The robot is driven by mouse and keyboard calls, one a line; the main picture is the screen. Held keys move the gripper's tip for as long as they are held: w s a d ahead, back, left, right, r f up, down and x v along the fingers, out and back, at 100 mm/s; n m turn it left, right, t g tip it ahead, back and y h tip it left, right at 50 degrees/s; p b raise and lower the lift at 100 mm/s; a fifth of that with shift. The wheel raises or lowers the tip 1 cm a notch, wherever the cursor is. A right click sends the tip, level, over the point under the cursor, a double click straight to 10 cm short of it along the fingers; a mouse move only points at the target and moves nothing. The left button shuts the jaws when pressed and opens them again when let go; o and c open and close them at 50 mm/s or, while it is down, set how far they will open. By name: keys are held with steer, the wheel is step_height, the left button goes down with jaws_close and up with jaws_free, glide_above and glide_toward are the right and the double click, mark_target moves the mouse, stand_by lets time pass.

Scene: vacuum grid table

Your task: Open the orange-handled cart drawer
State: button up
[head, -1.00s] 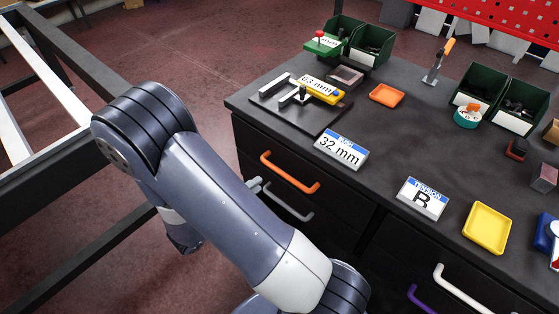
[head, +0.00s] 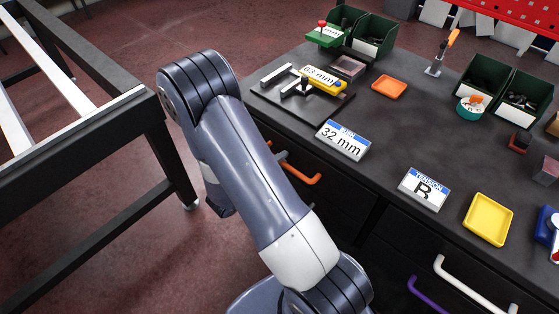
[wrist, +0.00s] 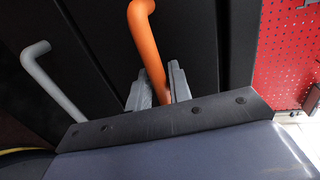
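The orange drawer handle (head: 302,172) is on the top left drawer of the dark cart. My arm covers its left part in the head view. In the wrist view the orange handle (wrist: 148,45) runs down between the two grey fingers of my gripper (wrist: 160,88). The fingers flank it closely, with no clear gap on either side, so my gripper looks shut on it. In the head view only a bit of the fingers shows beside my arm, at the handle's left part. The drawer front looks flush with the cart.
A grey handle (wrist: 50,85) is on the drawer below. White (head: 470,283) and purple (head: 425,293) handles are on the right drawers. A dark frame table (head: 110,120) stands left of my arm. The cart top carries signs, trays and green bins. Red floor is open between them.

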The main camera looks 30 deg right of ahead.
steer(key=shift+c, duration=0.4)
jaws_close()
steer(key=shift+a, duration=0.1)
